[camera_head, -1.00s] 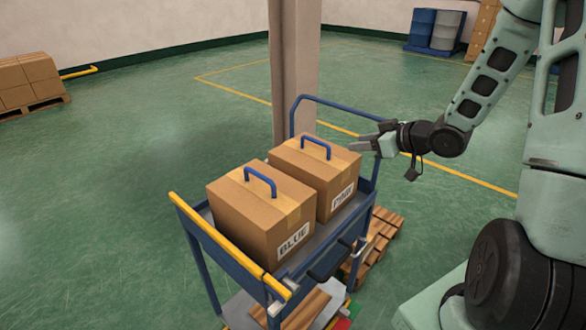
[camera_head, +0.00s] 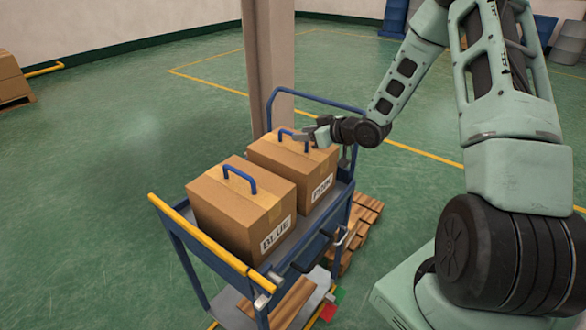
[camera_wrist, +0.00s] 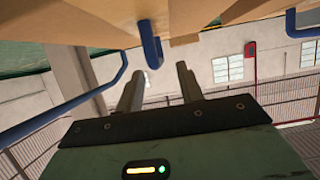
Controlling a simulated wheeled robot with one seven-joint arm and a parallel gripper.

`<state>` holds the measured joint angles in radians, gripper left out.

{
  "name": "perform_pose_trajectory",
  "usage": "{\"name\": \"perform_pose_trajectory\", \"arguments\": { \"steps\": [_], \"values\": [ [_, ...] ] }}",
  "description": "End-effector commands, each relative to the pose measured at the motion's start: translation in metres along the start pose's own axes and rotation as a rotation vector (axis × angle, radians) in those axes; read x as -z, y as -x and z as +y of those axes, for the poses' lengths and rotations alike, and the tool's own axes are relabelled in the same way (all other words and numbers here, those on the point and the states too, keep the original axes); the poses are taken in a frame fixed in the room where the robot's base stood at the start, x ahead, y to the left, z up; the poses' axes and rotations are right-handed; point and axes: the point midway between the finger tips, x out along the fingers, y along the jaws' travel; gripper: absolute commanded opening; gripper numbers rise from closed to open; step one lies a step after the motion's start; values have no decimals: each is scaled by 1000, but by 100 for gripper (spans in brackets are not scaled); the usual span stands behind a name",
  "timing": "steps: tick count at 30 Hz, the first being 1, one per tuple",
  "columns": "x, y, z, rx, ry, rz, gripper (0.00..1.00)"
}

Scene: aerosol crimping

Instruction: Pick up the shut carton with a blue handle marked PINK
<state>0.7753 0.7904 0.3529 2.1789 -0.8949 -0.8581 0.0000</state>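The shut brown carton marked PINK (camera_head: 290,172) stands on the cart's top shelf, behind the carton marked BLUE (camera_head: 238,212). Its blue handle (camera_head: 286,134) rises from the lid. My gripper (camera_head: 303,137) is at the right side of that handle, just above the lid, pointing left. In the wrist view my gripper (camera_wrist: 160,70) is open with nothing between its fingers. A blue handle (camera_wrist: 150,45) shows just beyond the fingertips, in line with the gap, nearer the left finger. The carton surface fills the top of that view. Contact with the handle cannot be told.
The BLUE carton's handle (camera_head: 239,178) stands close by. The cart has a blue push rail (camera_head: 318,99) at the back and a yellow bar (camera_head: 212,243) at the left. A pillar (camera_head: 268,60) stands behind. Pallets (camera_head: 358,225) lie right of the cart.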

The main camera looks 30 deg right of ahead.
Motion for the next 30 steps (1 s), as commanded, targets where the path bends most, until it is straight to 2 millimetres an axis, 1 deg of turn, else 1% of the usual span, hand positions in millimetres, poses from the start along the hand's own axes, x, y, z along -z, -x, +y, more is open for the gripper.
{"name": "perform_pose_trajectory", "arguments": {
  "steps": [2,9,12,20,21,24,30],
  "values": [
    [1,-7,0,2,0,1,37],
    [1,-40,2,3,1,0,37],
    [0,-48,2,1,0,1,37],
    [-1,-51,2,1,0,0,37],
    [-1,-50,2,0,0,0,26],
    [-1,-50,2,0,1,0,0],
    [-1,-50,2,1,1,0,0]
  ]
}}
